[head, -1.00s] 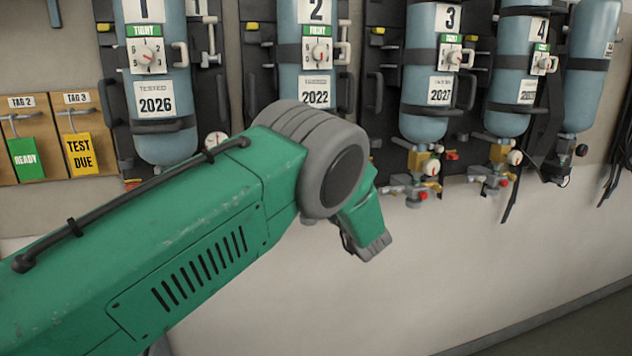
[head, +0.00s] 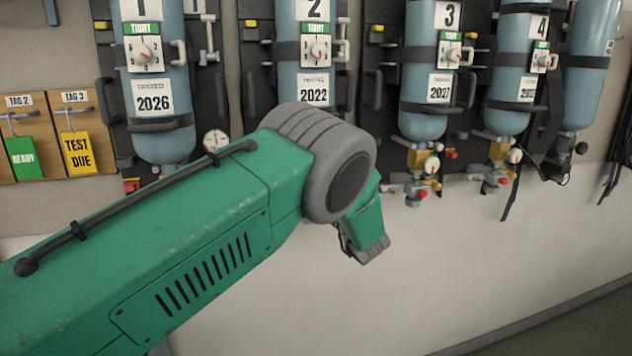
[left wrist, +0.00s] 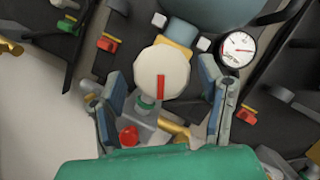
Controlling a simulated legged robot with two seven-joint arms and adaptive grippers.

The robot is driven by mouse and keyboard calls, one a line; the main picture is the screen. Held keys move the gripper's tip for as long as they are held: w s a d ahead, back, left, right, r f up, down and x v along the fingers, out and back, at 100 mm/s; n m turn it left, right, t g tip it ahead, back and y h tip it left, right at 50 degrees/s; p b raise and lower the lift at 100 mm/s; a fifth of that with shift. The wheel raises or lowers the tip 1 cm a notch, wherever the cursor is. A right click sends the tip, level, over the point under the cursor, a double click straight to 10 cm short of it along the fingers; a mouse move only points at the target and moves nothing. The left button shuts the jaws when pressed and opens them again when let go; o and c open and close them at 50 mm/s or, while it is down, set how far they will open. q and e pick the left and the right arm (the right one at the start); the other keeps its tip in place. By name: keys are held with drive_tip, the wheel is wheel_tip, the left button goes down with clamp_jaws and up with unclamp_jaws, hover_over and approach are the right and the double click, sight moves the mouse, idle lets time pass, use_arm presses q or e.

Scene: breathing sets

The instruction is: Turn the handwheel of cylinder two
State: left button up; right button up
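Cylinder two (head: 315,80) is a blue-grey bottle on the wall with a "2" label, a green TIGHT dial card and a 2022 label. Its lower end and valve are hidden behind my left arm in the head view. In the left wrist view a round white handwheel (left wrist: 150,70) with a red mark faces me below a blue-grey bottle. My left gripper (left wrist: 162,76) is open, with one finger on each side of the handwheel. Small gaps seem to show between the fingers and the rim. My right gripper is in neither view.
A pressure gauge (left wrist: 238,48) sits close to the right finger, and a red knob (left wrist: 128,136) lies near the left finger. Cylinder one (head: 155,85) and cylinder three (head: 430,80) hang on either side. Tag boards (head: 50,135) are at the left. The wall below is clear.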

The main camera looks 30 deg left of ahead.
use_arm(q)
drive_tip(key=shift+r, duration=0.2)
drive_tip(key=shift+s+d, duration=0.1)
drive_tip(key=shift+d, duration=0.1)
drive_tip(key=v, duration=1.1)
drive_tip(key=shift+d+f, duration=0.3)
drive_tip(key=shift+f, duration=0.05)
